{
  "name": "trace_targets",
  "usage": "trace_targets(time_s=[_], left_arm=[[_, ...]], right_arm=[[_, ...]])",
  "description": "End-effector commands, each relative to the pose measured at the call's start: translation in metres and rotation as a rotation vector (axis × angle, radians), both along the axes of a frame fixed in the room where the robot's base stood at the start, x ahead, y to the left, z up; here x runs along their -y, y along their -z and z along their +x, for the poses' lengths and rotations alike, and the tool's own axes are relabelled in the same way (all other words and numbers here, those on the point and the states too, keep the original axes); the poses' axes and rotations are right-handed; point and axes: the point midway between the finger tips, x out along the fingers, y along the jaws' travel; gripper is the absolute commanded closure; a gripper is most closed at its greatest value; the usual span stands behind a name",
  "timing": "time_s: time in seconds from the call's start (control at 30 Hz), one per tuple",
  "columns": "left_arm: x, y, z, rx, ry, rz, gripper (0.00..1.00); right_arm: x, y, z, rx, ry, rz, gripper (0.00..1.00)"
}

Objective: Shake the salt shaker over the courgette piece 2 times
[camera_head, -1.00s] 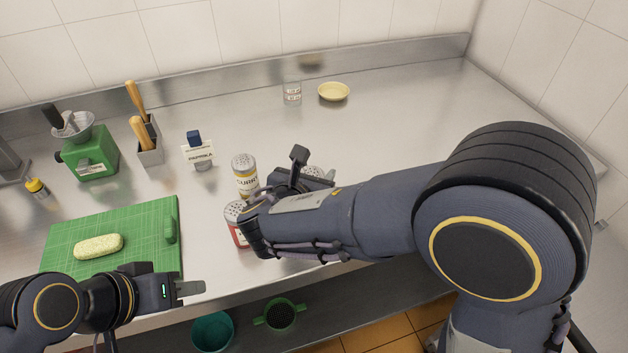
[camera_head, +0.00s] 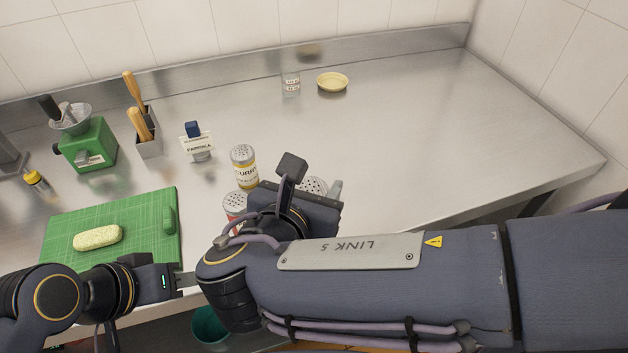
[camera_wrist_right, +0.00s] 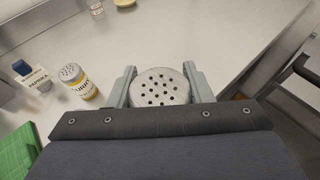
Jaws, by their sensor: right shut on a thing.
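The courgette piece (camera_head: 98,238), pale green and long, lies on the green cutting board (camera_head: 140,215) at the left. My right gripper (camera_head: 320,190) is well to the right of it, shut on a shaker (camera_head: 313,185) with a perforated metal top. In the right wrist view the shaker's round top (camera_wrist_right: 160,87) sits between the two grey fingers. Its body and label are hidden, so I cannot read whether it is salt. My left gripper (camera_head: 182,281) is at the board's front right corner; its finger opening cannot be made out.
A curry shaker (camera_head: 244,170) and a red shaker (camera_head: 235,204) stand left of my right gripper. The counter's right side is clear.

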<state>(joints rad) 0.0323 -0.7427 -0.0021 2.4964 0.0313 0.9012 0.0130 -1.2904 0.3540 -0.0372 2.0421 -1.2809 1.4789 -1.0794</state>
Motion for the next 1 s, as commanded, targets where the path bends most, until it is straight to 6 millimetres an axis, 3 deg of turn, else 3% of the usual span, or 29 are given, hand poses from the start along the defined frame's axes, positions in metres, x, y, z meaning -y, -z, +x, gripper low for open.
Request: trace_targets(time_s=[0.27,0.8,1.0], left_arm=[[0.000,-0.008,0.000,0.000,0.000,0.000,0.64],[0.000,-0.064,0.000,0.000,0.000,0.000,0.64],[0.000,-0.075,0.000,0.000,0.000,0.000,0.64]], right_arm=[[0.000,-0.008,0.001,0.000,0.000,0.001,0.80],[0.000,-0.061,0.001,0.001,0.000,0.001,0.80],[0.000,-0.072,0.001,0.001,0.001,0.000,0.80]])
